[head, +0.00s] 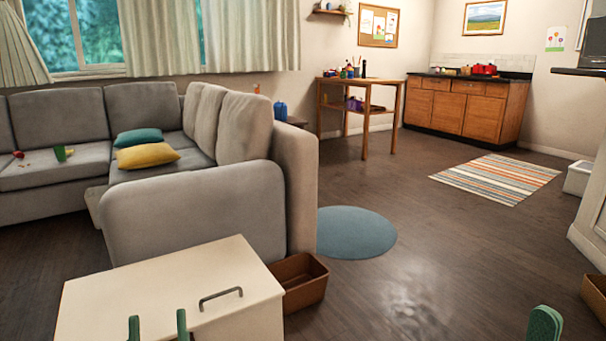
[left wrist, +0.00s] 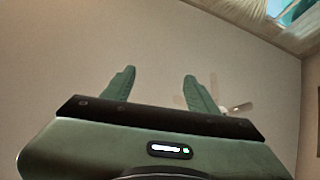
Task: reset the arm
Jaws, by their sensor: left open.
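My left gripper (head: 158,325) shows at the bottom edge of the head view, with two green fingertips apart and nothing between them. It appears in front of the white chest. In the left wrist view my left gripper (left wrist: 159,80) is open and empty, its fingers set against a plain wall or ceiling. A rounded green part of my right gripper (head: 545,323) shows at the bottom right of the head view. The rest of it is out of frame, so I cannot tell its jaw state.
A white chest (head: 170,285) with a dark handle stands close in front. A brown bin (head: 304,285) sits beside it. A grey sofa (head: 205,215) is behind. Open floor (head: 420,250) lies to the right, with a round blue rug (head: 355,232) and a striped rug (head: 495,179).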

